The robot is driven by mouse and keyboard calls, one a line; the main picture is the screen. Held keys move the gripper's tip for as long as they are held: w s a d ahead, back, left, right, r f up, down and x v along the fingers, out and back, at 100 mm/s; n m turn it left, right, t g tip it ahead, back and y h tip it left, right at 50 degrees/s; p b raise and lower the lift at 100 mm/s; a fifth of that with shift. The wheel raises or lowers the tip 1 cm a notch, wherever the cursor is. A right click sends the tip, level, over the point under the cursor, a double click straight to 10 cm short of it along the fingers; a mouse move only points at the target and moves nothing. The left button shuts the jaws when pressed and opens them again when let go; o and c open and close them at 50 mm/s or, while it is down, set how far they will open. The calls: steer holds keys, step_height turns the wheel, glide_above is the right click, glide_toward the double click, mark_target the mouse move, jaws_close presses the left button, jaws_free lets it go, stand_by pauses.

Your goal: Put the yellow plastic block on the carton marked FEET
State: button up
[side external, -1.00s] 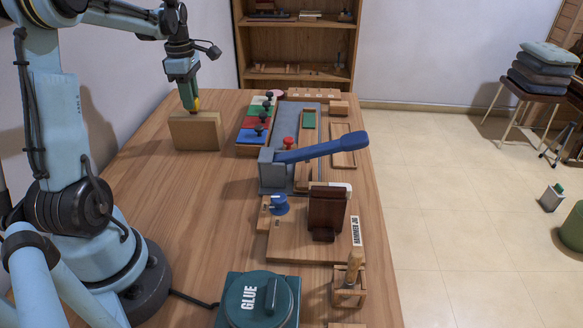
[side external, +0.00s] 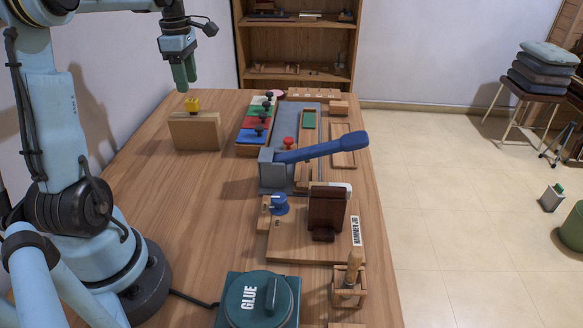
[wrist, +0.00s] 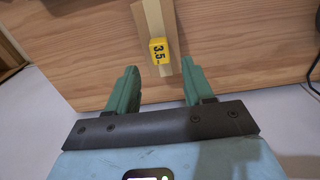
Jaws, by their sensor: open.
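The yellow plastic block (side external: 192,104) rests on top of a tan upright carton (side external: 196,132) at the far left of the table. In the wrist view the block (wrist: 159,51) shows "3.5" and sits on the narrow top of the carton (wrist: 154,20). No FEET marking shows on the carton from here. My gripper (side external: 184,84) is above the block, apart from it, with green fingers pointing down. In the wrist view my gripper (wrist: 160,72) is open and empty, the block standing beyond the fingertips.
A row of coloured blocks with black knobs (side external: 258,122) stands right of the carton. A grey press with a blue lever (side external: 318,150), a hammer jig (side external: 315,240) and a green GLUE pot (side external: 256,300) lie nearer. The table left of these is clear.

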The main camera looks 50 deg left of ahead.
mark_target(191, 100)
step_height(191, 100, up, 7)
steer(key=w+d+f+m+t+y, duration=0.1)
steer(key=w+d+f+m+t, duration=0.15)
steer(key=d+m, duration=1.1)
steer(key=s+d+f+m+t, duration=0.2)
steer(key=d+f+m, duration=0.2)
steer(key=d+m, duration=0.2)
steer(key=s+d+f+m+t+h, duration=0.1)
steer(key=s+d+f+m+t, duration=0.1)
steer(key=d+f+m, duration=0.2)
steer(key=shift+s+d+m+t, duration=0.15)
steer(key=shift+d+m+t, duration=0.2)
steer(key=shift+d+m, duration=2.35)
steer(key=shift+d+r+n, duration=0.1)
steer(key=shift+d+n, duration=0.85)
